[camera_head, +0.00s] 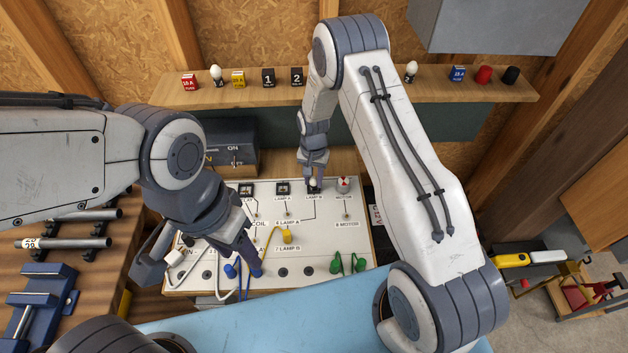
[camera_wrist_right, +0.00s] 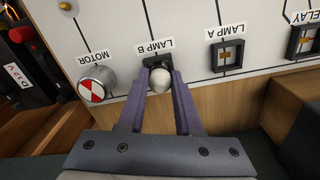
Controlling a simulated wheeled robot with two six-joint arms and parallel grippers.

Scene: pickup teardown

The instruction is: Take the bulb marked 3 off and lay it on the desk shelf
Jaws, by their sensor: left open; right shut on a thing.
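A whitish round bulb (camera_wrist_right: 160,80) sits at the LAMP B socket (camera_wrist_right: 156,60) of the white panel in the right wrist view. Its marking cannot be read. My right gripper (camera_head: 314,184) is shut on this bulb at the panel's top edge, one finger on each side. I cannot tell whether the bulb is still seated. The wooden desk shelf (camera_head: 350,90) runs along the back wall, above the panel. My left gripper (camera_head: 200,268) is open over the panel's lower left, near the cable plugs.
The shelf holds red, yellow, black and blue blocks and two white bulbs (camera_head: 217,72) (camera_head: 411,68), with bare wood between. The panel (camera_head: 335,262) carries a red-and-white motor knob (camera_head: 343,185) and coloured cables. A grey box (camera_head: 490,25) hangs above the shelf's right half.

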